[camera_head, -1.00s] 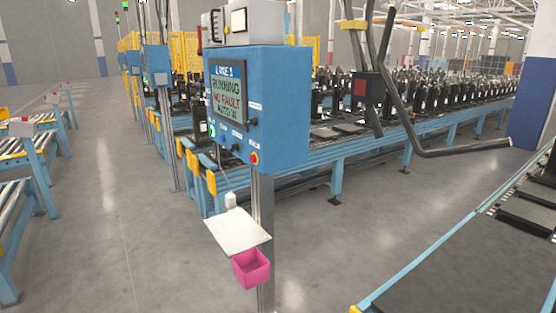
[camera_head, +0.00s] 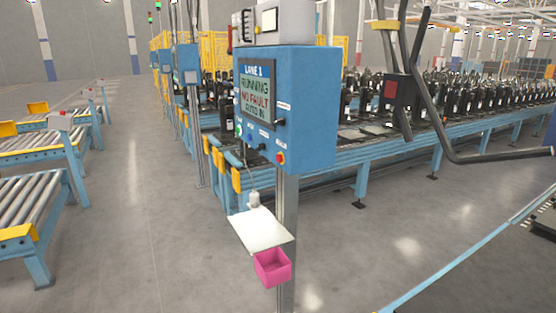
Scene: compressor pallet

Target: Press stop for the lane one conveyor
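The blue control box (camera_head: 308,110) for lane one stands on a grey post in the middle of the head view. Its screen (camera_head: 256,100) reads LANE 1, RUNNING, NO FAULT and AUTO with a cut-off or unclear ending. Below the screen are a green-lit button (camera_head: 239,130), small blue controls and a dark knob. A red button (camera_head: 281,158) on a yellow base sits at the panel's lower right corner. The lane conveyor (camera_head: 400,145), carrying rows of black compressors, runs behind the box. Neither of my grippers is in view.
A white shelf (camera_head: 262,230) and a pink bin (camera_head: 272,267) stick out from the post below the box. Roller conveyors (camera_head: 35,205) stand at the left. A dark bent tube frame (camera_head: 470,155) hangs at the right. The floor (camera_head: 150,240) left of the post is clear.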

